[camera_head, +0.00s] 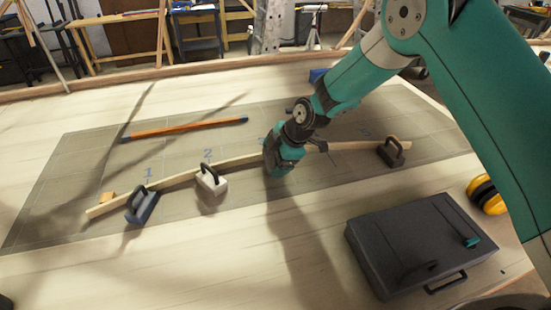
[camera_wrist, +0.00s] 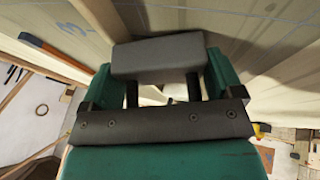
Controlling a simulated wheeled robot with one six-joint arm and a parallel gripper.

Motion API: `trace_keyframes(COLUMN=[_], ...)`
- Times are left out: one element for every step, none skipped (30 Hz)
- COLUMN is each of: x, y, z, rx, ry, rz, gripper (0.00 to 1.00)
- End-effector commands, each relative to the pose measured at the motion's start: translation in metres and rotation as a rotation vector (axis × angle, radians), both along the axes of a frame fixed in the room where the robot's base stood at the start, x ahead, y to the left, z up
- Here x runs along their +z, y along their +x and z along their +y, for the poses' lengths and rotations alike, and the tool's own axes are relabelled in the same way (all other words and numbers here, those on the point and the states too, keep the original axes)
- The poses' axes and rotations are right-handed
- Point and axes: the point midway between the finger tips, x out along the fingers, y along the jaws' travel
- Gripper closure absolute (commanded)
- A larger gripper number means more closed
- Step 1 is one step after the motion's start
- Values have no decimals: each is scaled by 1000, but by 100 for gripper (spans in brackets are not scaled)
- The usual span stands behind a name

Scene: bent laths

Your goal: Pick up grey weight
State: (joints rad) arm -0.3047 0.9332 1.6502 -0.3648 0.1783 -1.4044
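A grey block with two dark upright posts, which looks like the grey weight (camera_wrist: 158,57) and its handle, shows in the wrist view just ahead of my gripper. My gripper's teal side parts flank it, and a dark bolted bar covers the end of the posts. In the head view my gripper (camera_head: 281,163) is low over the middle of the pale bent lath (camera_head: 236,163) and hides whatever is under it. Whether it grips the handle does not show. Other weights are a blue-grey one (camera_head: 142,206), a whitish one (camera_head: 211,181) and a dark brown one (camera_head: 392,153).
The three other weights stand along the lath on the grey marked mat (camera_head: 72,172). An orange stick (camera_head: 185,129) lies behind. A dark case (camera_head: 420,245) and yellow ear defenders (camera_head: 485,195) are at right.

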Motion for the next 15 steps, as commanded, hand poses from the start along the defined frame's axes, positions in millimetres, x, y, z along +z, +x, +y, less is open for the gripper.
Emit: trace_keyframes(x=[0,0,0,0,0,0,2,2,2,2,2,2,3,3,4], y=[0,0,0,0,0,0,1,1,1,1,1,1,1,1,1], z=[0,0,0,0,0,0,0,0,0,0,0,0,0,0,0], rx=[0,0,0,0,0,0,0,0,0,0,0,0,0,0,0], ry=[0,0,0,0,0,0,3,3,3,3,3,3,3,3,3], rz=[-1,-1,-1,-1,-1,-1,-4,-4,-4,-4,-4,-4,-4,-4,-4], gripper=[27,34,43,50,57,66,67,74,74,74,74,74,74,74,74])
